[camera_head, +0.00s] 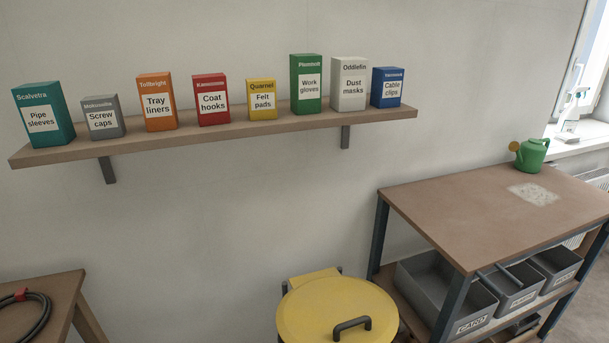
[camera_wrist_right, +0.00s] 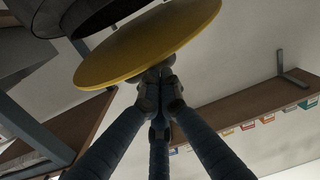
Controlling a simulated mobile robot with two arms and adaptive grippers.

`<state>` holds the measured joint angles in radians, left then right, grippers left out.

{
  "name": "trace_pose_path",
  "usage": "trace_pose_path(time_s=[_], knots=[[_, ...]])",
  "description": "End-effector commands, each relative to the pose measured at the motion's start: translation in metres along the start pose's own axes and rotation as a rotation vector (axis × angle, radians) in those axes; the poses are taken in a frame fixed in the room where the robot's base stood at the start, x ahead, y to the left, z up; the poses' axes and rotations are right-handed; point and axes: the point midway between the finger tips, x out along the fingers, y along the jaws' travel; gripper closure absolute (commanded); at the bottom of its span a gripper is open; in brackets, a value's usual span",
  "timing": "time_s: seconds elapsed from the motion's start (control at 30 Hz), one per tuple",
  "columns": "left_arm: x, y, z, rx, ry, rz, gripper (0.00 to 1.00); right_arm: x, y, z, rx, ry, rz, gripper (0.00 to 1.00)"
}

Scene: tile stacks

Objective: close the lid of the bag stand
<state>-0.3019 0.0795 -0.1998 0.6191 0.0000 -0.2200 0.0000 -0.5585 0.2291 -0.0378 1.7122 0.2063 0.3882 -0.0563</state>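The bag stand's round yellow lid (camera_head: 315,312) is at the bottom centre of the head view, with a dark handle (camera_head: 352,325) on top. Its near edge is cut off. In the right wrist view, the lid (camera_wrist_right: 165,38) is tilted and apart from a dark round rim (camera_wrist_right: 85,18), with a gap between them. My right gripper (camera_wrist_right: 158,75) has its fingertips together at the lid's edge. I cannot tell whether they touch it. No gripper shows in the head view, and my left gripper is not in view.
A workbench (camera_head: 470,215) with grey bins (camera_head: 445,290) below stands right of the stand. A wall shelf (camera_head: 225,135) holds several labelled boxes. A wooden table (camera_head: 55,300) with a coiled dark hose (camera_head: 25,318) is at the lower left. A green watering can (camera_head: 531,154) stands on the workbench.

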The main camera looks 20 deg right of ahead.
Motion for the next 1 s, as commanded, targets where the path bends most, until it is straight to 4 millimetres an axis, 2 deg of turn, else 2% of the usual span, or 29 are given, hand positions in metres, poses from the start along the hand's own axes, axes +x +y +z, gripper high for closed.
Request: trace_pose_path(time_s=[0.17, 0.27, 0.37, 0.6, 0.8, 0.9, 1.0], knots=[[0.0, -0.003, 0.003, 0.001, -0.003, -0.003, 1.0, -0.001, 0.0, 0.0, 0.0, -0.001, 0.0, 1.0], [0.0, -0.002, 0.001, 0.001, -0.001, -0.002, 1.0, -0.01, 0.0, 0.001, 0.0, -0.004, 0.0, 1.0], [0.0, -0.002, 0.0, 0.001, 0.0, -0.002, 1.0, -0.026, 0.0, 0.002, 0.0, -0.005, 0.0, 1.0], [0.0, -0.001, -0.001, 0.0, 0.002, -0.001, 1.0, -0.078, 0.0, 0.001, -0.001, -0.004, -0.001, 1.0], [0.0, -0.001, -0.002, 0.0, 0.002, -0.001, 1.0, -0.109, 0.0, 0.001, -0.001, -0.003, 0.0, 1.0], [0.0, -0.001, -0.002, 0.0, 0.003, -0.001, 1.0, -0.117, 0.0, 0.0, 0.0, -0.001, 0.0, 1.0], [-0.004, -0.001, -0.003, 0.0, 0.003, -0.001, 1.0, -0.109, 0.002, -0.006, 0.0, -0.01, 0.005, 1.0]])
